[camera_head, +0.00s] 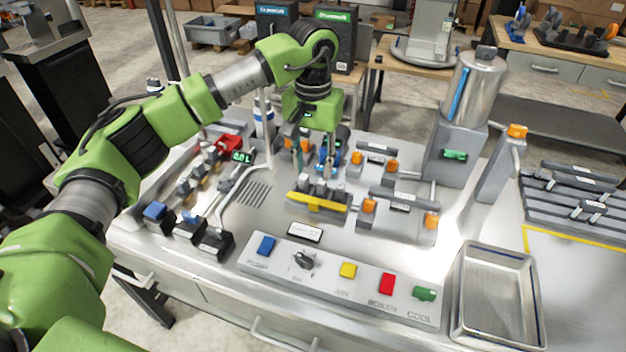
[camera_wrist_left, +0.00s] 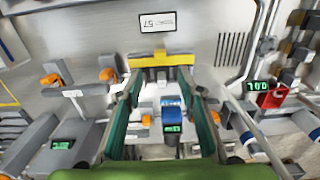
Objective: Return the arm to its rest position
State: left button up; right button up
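My left arm comes in from the left in the head view and reaches over the steel counter. My left gripper (camera_head: 315,168) points down among the small fixtures behind the yellow-topped bar (camera_head: 318,203). In the left wrist view the two teal fingers of my left gripper (camera_wrist_left: 160,84) stand apart. No object is seen clamped between them. A blue-topped device with a green display (camera_wrist_left: 172,120) shows between the fingers; whether it touches them I cannot tell. The yellow bar (camera_wrist_left: 161,60) lies past the fingertips. My right arm and gripper are not seen.
A button panel (camera_head: 340,290) runs along the counter's front, with an empty metal tray (camera_head: 497,295) to its right. Grey fixtures with orange knobs (camera_head: 397,215) stand right of the gripper. A steel cylinder dispenser (camera_head: 474,88) stands behind. A curved pipe (camera_head: 235,187) lies left.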

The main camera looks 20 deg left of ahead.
pick_arm(q)
jog(key=shift+r, duration=0.65)
